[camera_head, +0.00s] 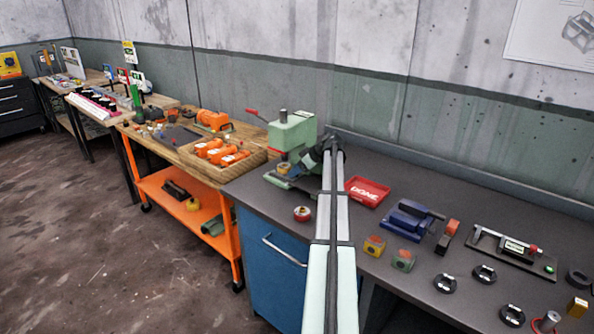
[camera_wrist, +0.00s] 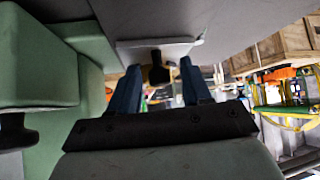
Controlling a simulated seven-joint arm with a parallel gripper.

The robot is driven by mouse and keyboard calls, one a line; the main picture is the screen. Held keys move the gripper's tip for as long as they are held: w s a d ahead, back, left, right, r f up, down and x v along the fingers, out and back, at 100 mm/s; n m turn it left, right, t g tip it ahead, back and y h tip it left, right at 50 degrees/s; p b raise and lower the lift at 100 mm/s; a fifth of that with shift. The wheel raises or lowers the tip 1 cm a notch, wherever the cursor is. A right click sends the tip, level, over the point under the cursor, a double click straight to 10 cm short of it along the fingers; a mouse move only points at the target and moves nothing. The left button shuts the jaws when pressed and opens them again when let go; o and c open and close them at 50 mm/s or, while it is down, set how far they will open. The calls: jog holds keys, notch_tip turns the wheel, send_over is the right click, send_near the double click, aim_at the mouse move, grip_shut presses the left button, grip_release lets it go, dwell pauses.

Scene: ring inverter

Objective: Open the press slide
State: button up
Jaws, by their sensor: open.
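The green press (camera_head: 291,131) stands at the left end of the dark grey bench, with a red lever (camera_head: 262,116) on its left. Its slide (camera_head: 277,182) lies low at its base; in the wrist view I see a pale plate (camera_wrist: 195,45) with a dark knob (camera_wrist: 156,73). My gripper (camera_wrist: 160,68) is open, with one finger on each side of the knob in the picture; I cannot tell whether either touches it. In the head view my arm hides most of the gripper beside the press. The press body (camera_wrist: 72,90) fills the left of the wrist view.
A yellow ring (camera_head: 284,168) sits in the press. A red-and-yellow roll (camera_head: 302,214) lies near the bench's front edge. A red "DONE" tray (camera_head: 367,191) is right of my arm, with blue equipment (camera_head: 410,219) beyond. A wooden tray (camera_head: 235,158) stands on the left bench.

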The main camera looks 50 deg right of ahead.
grip_shut()
dwell(0.5)
jog(key=s, duration=1.2)
jog(key=shift+s, duration=0.1)
grip_release()
jog(key=v, duration=1.3)
jog(key=shift+s+r, duration=0.3)
